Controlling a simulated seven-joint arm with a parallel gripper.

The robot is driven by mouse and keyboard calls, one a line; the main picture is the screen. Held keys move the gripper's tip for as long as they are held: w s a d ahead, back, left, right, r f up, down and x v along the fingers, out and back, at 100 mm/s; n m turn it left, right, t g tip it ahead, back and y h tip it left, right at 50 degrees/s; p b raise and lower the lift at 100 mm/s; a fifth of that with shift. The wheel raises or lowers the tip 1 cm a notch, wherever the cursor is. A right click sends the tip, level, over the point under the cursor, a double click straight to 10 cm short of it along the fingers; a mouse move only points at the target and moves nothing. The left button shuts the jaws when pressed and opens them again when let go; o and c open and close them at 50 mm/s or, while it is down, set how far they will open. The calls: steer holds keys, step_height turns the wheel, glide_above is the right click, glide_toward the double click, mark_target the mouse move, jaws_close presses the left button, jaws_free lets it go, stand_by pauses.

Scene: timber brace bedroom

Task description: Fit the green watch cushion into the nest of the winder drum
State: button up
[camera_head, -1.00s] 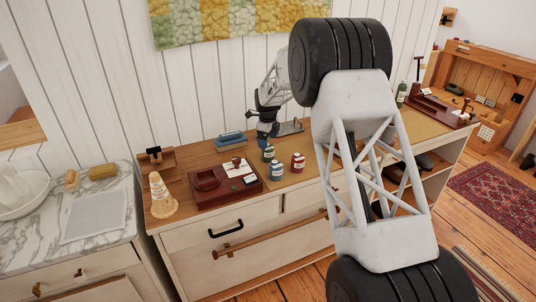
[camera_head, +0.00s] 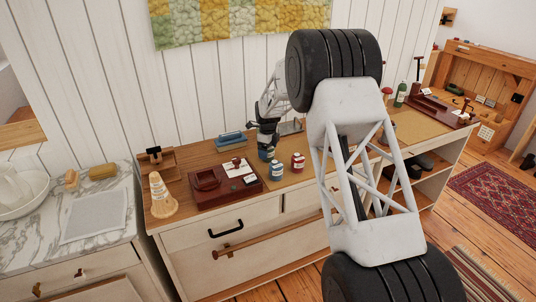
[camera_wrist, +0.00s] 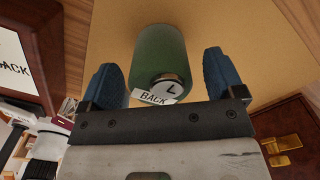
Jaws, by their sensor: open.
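The green watch cushion (camera_wrist: 160,50) is in the wrist view, with a round pale end marked L and a small "BACK" tag. My gripper (camera_wrist: 162,78) is open, with one blue finger to each side of the cushion and gaps visible; I see no grip on it. A dark red wooden stand (camera_head: 225,192) with a dark recess lies left of the gripper. I cannot make out for certain whether it holds the winder drum.
A blue item (camera_head: 230,139) lies behind. A cone-like object (camera_head: 161,196) is at the dresser's left end. Another dark red stand (camera_head: 436,109) is far right.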

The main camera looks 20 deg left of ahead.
stand_by(0.4)
steer(key=c, duration=1.1)
steer(key=shift+r, duration=0.1)
steer(key=shift+r, duration=4.95)
